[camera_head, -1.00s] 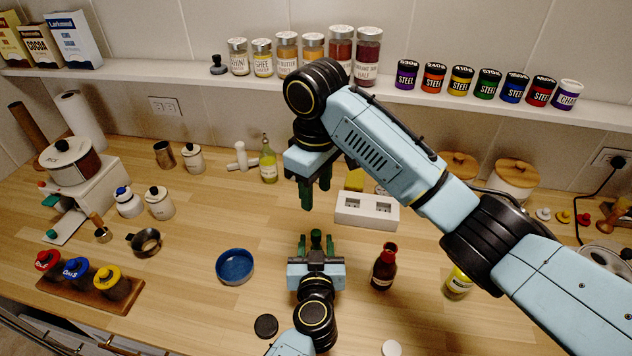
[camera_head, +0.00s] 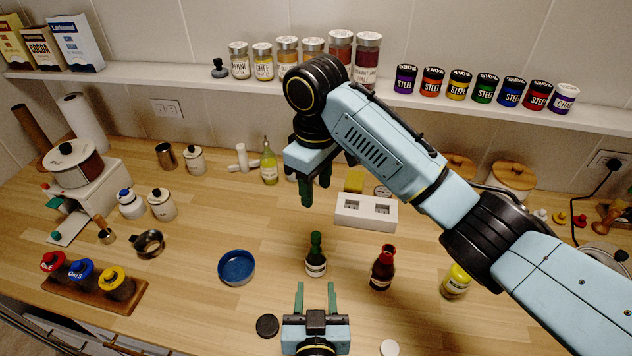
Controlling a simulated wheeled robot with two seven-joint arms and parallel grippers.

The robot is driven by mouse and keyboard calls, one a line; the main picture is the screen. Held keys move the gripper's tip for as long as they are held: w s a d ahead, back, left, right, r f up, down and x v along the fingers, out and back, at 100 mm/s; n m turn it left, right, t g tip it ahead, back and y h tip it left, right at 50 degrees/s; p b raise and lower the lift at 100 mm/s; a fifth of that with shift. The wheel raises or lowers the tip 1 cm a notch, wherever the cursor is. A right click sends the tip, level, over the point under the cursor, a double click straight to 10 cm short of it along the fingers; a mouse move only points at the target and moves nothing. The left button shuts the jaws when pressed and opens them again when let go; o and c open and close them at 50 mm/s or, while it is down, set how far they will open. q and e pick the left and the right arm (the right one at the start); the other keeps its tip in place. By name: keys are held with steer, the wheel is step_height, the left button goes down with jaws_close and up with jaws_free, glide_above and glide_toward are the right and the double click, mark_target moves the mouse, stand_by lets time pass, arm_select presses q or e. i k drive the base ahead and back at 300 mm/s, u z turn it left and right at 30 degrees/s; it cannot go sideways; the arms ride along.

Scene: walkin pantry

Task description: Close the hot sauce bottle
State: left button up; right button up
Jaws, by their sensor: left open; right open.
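A small bottle with a tall green top and a pale label (camera_head: 316,257) stands upright in the middle of the counter. A dark red bottle with a red top (camera_head: 382,270) stands upright to its right. The labels are too small to tell which is the hot sauce. My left gripper (camera_head: 315,290) is open and empty, its fingers pointing at the green-topped bottle from the near side, apart from it. My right gripper (camera_head: 316,190) is open and empty, pointing down above the counter behind the green-topped bottle.
A blue bowl (camera_head: 236,267) sits left of the green-topped bottle. A black disc (camera_head: 267,325) and a white disc (camera_head: 390,347) lie near the front. A yellow bottle (camera_head: 455,281) stands at right, and a white socket block (camera_head: 366,212) lies behind. My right arm crosses the right side.

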mark_target(383, 267)
steer(key=k, duration=1.5)
